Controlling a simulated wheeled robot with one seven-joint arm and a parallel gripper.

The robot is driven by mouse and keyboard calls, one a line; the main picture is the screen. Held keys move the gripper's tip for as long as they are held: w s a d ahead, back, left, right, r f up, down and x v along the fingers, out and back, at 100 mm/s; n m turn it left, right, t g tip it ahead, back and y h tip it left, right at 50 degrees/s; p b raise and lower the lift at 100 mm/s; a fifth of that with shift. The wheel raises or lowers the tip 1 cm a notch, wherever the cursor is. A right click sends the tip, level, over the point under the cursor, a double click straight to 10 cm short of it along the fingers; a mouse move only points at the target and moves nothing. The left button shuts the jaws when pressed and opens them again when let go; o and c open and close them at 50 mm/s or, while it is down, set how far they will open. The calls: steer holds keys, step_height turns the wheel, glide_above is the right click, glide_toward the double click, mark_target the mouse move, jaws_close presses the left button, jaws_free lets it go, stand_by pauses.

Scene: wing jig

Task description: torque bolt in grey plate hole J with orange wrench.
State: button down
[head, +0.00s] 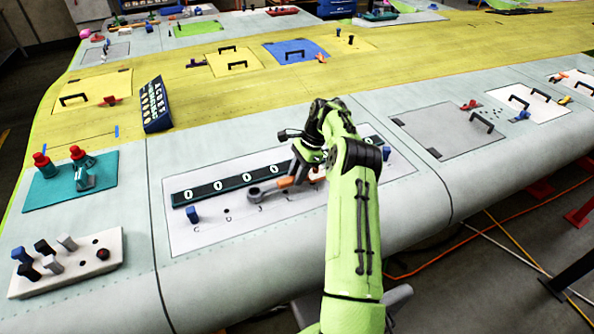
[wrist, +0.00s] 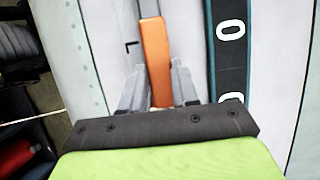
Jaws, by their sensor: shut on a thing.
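The orange wrench (head: 286,183) lies over the pale grey plate (head: 200,243), its grey ring end (head: 255,193) pointing left near the plate's small holes. My gripper (head: 303,176) is shut on the wrench's orange handle. The wrist view shows the handle (wrist: 155,52) between the two fingers of my gripper (wrist: 157,88), with the grey shaft running on past the top edge. The ring end is out of the wrist view. My arm hides the plate's right part.
A dark strip with white ovals (head: 233,183) runs along the plate's back edge. A blue peg (head: 192,214) stands at the plate's left. A teal plate with red-topped parts (head: 42,196) and a white block with pegs (head: 110,270) lie further left. A grey panel (head: 440,120) lies right.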

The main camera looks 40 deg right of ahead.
steer(key=shift+s+f, duration=0.15)
steer(key=shift+s, duration=0.15)
steer(key=shift+w+p, duration=0.15)
steer(key=shift+p, duration=0.5)
steer(key=shift+f+b, duration=0.35)
steer(key=shift+f, duration=0.45)
steer(key=s+m+b, duration=0.1)
steer(key=s+b, duration=0.1)
steer(key=b, duration=0.1)
steer(key=shift+a+f+m+t, duration=0.15)
steer(key=shift+a+m+t, duration=0.15)
steer(key=shift+m+t, duration=0.1)
steer(key=shift+s+a+m+b, duration=0.15)
steer(key=shift+s+m+b, duration=0.15)
steer(key=shift+s+b, duration=0.1)
